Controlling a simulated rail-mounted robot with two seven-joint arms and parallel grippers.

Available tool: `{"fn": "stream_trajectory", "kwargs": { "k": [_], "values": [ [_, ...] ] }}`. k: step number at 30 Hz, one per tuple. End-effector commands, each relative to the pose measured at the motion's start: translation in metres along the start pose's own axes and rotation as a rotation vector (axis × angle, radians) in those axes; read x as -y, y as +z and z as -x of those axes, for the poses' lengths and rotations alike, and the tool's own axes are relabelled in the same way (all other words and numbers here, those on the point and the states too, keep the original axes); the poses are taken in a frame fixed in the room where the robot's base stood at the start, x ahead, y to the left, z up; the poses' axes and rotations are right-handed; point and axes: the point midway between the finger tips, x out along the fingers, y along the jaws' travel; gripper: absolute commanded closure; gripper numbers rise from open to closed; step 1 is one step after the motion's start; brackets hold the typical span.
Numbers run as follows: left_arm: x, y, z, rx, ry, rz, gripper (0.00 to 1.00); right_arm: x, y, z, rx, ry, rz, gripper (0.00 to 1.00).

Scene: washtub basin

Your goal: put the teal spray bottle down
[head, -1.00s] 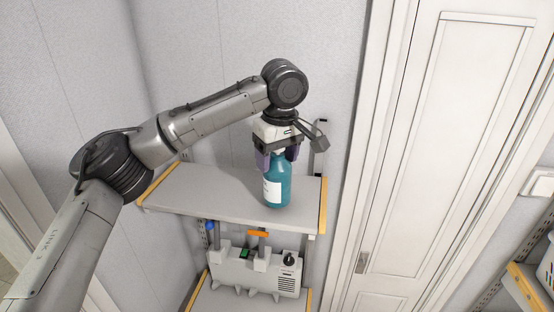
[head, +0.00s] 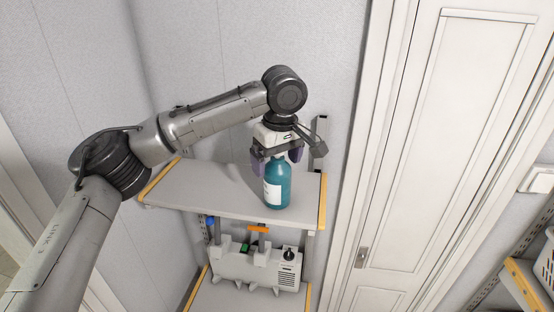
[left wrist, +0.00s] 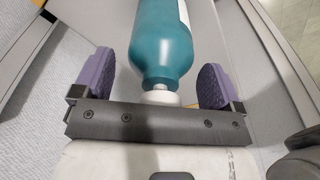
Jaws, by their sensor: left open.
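The teal spray bottle (head: 277,187) with a white label stands upright on the upper grey shelf (head: 215,190), near its right end. It also shows in the left wrist view (left wrist: 161,40), between the purple finger pads. My left gripper (head: 277,160) is over the bottle's top, its fingers pointing down. In the left wrist view the gripper (left wrist: 158,85) is open, with a gap on both sides of the bottle's shoulder. The bottle's cap is partly hidden by the gripper. My right gripper is not in view.
A grey-white device (head: 255,268) sits on the lower shelf. A metal upright (head: 319,135) stands behind the bottle. A white door (head: 440,150) is to the right. The upper shelf left of the bottle is clear.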

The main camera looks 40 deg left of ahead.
Motion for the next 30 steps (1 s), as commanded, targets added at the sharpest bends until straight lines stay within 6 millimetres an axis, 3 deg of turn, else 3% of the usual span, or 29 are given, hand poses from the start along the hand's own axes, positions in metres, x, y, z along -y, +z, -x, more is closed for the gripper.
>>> {"fn": "stream_trajectory", "kwargs": {
  "k": [8, 14, 21, 30],
  "values": [
    [-0.001, 0.000, 0.013, 0.000, 0.004, 0.000, 0.09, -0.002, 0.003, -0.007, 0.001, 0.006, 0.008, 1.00],
    [-0.001, 0.001, 0.051, 0.000, 0.004, 0.000, 0.09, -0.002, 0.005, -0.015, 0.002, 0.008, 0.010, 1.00],
    [0.000, 0.000, 0.093, -0.003, 0.003, 0.000, 0.09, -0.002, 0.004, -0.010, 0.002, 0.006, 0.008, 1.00],
    [0.000, 0.000, 0.120, -0.001, 0.001, -0.001, 0.09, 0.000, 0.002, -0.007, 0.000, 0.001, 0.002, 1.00]
  ]
}}
